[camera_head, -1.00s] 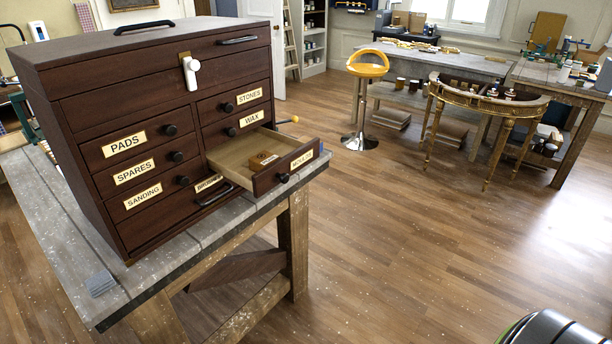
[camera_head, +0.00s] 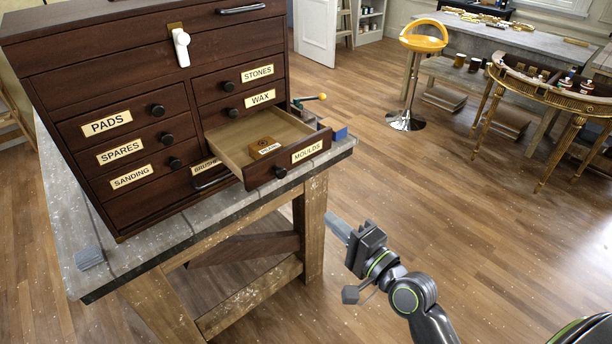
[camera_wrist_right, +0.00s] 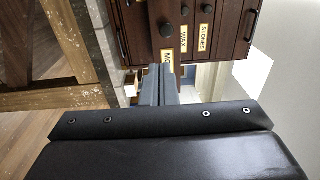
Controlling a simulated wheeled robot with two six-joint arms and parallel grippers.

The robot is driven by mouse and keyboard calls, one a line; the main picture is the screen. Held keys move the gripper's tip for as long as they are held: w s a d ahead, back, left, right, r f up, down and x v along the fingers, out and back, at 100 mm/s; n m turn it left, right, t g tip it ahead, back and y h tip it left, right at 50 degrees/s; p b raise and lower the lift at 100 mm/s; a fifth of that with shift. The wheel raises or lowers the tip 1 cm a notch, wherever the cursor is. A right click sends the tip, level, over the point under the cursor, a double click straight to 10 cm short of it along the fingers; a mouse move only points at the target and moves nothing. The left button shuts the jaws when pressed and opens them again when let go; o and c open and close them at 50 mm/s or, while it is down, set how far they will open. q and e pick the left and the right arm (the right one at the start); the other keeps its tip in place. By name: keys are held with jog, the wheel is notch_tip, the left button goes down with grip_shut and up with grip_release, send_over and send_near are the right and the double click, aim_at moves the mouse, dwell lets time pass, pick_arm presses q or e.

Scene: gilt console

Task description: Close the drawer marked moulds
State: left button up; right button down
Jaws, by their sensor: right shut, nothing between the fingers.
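The moulds drawer (camera_head: 288,164) stands pulled out of the dark wooden chest (camera_head: 120,92), at its lower right. Its label faces front, with a dark round knob beside it. A small labelled wooden block (camera_head: 264,147) lies inside. My right gripper (camera_head: 335,226) is shut and empty, below and to the right of the drawer front, apart from it, beyond the bench edge. In the right wrist view its shut fingers (camera_wrist_right: 160,86) point toward the drawer, whose label (camera_wrist_right: 167,62) is partly hidden behind them. My left gripper is in neither view.
The chest stands on a worn grey bench (camera_head: 150,245). A grey block (camera_head: 89,258) lies at the front left. Open floor lies right of the bench.

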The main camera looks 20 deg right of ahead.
jog(key=r, duration=0.1)
jog(key=p, duration=0.3)
send_near(283, 175)
jog(key=x, duration=0.5)
jog(key=shift+w+a, duration=0.1)
jog(key=shift+w, duration=0.1)
jog(key=shift+w+a, duration=0.15)
jog(key=shift+w, duration=0.4)
jog(key=shift+w+f, duration=0.1)
jog(key=shift+w, duration=0.1)
